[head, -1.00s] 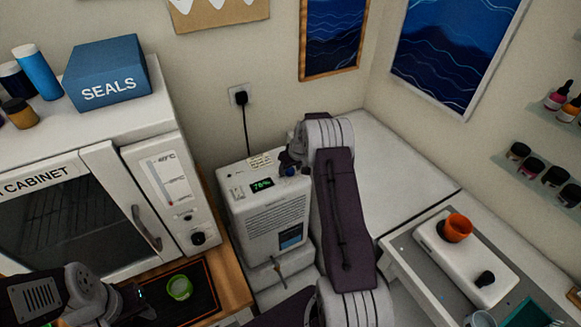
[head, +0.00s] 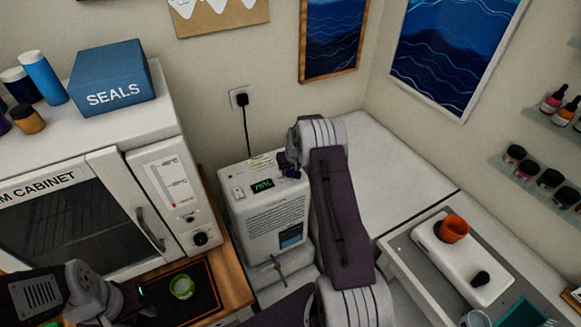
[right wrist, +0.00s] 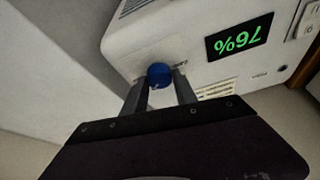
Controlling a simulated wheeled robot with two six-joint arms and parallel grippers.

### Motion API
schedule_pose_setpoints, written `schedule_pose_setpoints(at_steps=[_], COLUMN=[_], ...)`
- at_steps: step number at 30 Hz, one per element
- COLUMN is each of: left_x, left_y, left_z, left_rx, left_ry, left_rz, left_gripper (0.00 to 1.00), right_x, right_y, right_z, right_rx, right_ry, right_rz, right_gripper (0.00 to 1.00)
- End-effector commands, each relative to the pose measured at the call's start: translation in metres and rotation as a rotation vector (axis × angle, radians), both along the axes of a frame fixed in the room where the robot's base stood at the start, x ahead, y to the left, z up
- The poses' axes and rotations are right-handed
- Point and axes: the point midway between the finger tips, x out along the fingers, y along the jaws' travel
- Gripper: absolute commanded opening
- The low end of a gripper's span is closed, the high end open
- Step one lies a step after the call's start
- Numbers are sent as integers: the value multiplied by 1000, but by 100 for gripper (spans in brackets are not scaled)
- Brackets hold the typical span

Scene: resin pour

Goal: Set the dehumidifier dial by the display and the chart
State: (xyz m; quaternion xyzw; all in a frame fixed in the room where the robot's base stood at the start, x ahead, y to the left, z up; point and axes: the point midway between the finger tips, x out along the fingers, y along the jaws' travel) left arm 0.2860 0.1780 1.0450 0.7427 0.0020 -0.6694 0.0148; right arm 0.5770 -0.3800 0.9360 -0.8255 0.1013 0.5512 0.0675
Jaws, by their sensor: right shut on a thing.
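The white dehumidifier (head: 262,222) stands against the back wall. Its green display (head: 262,185) reads 76%, and shows upside down in the right wrist view (right wrist: 240,37). A pale printed label (head: 261,162) lies on its top; its text is too small to read. My right gripper (head: 291,167) is at the top right of the dehumidifier. In the right wrist view its fingers (right wrist: 160,88) are shut on the blue dial (right wrist: 159,74), one on each side. My left gripper (head: 142,302) is at the lower left, beside a dark mat; its fingers are unclear.
A white cabinet (head: 95,150) with a blue SEALS box (head: 112,80) on top stands left. A green ring-like cup (head: 181,286) sits on the dark mat. An orange cup (head: 453,228) sits on a white device (head: 465,262) at right. A black plug and cord (head: 245,118) run down behind the dehumidifier.

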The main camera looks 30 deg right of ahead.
Motion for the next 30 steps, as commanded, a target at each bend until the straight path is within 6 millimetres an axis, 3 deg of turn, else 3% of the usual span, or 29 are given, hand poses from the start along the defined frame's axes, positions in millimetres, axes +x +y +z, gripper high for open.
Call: schedule_pose_setpoints(at_steps=[5, 18, 30], left_x=[0, 0, 0], left_y=[0, 0, 0], left_z=[4, -42, -58], left_rx=[0, 0, 0], left_ry=[0, 0, 0], left_rz=[0, 0, 0], left_gripper=[36, 36, 36], right_x=[1, 2, 2], right_y=[2, 3, 3], right_z=[-1, -5, -1], right_rx=[-2, -1, 1], right_ry=[1, -3, 1], right_rz=[-148, -477, -605], right_gripper=[0, 0, 0])
